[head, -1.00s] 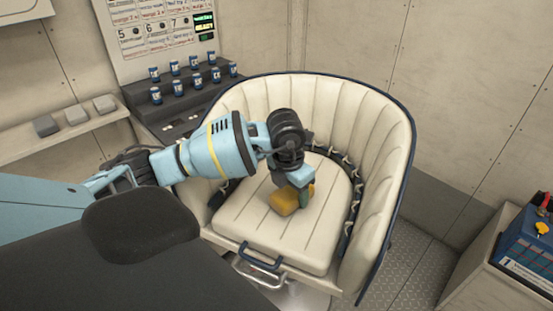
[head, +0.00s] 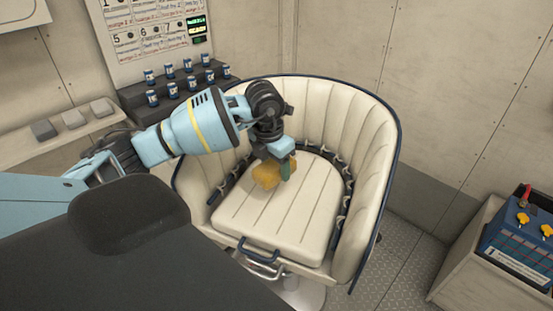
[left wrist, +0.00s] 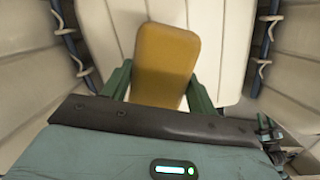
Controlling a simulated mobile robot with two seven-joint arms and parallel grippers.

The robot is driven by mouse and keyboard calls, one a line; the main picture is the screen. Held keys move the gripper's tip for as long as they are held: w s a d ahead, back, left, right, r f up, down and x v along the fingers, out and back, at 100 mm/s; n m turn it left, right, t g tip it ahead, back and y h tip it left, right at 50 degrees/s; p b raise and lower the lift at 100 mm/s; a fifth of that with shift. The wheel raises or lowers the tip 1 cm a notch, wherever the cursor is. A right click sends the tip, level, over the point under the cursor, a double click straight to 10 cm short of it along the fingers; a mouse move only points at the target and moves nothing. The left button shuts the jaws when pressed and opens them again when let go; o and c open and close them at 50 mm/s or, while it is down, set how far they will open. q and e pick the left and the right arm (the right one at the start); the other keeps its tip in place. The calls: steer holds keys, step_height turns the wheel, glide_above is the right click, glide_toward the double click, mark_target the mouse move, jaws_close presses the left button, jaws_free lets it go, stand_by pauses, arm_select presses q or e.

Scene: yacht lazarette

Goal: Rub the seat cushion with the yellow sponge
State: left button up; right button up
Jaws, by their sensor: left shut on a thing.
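The cream seat cushion (head: 275,212) lies in a rounded, padded chair, with a dark blue handle at its front edge. My left gripper (head: 279,168) reaches over it from the left and is shut on the yellow sponge (head: 264,174). The sponge is at the rear part of the cushion and seems to be on or just above its surface; I cannot tell if it touches. In the left wrist view the sponge (left wrist: 166,62) sits between the two green fingers, over the cushion (left wrist: 112,30). My right gripper is not in view.
The chair's tall curved backrest (head: 352,130) surrounds the cushion at the back and sides, with lacing along its inside. Several blue-and-white cans (head: 188,82) stand on a dark stepped rack at the back left. A blue box (head: 520,245) with yellow knobs is at the right.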

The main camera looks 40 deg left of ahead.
arm_select(q)
step_height(320, 180, up, 2)
steer(key=shift+d+r, duration=0.1)
stand_by(0.4)
